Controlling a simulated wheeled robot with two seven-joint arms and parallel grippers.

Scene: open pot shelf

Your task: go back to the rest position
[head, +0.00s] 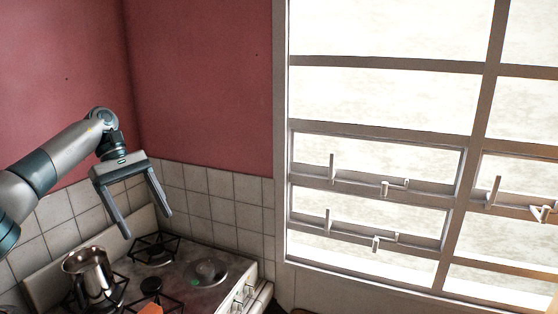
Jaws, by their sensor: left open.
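My left gripper (148,225) comes in from the left on its grey arm. It is open, with its two dark fingers spread apart and pointing down. Nothing is between the fingers. It hangs above the back part of the stove and in front of the tiled wall. My right gripper is not in view.
The stove (205,297) has black burner grates and control knobs on its right side. A shiny metal pot (88,273) stands on its left burner. An orange object (151,309) shows at the bottom edge. Tiled wall (220,197) stands behind; a large window (385,95) fills the right.

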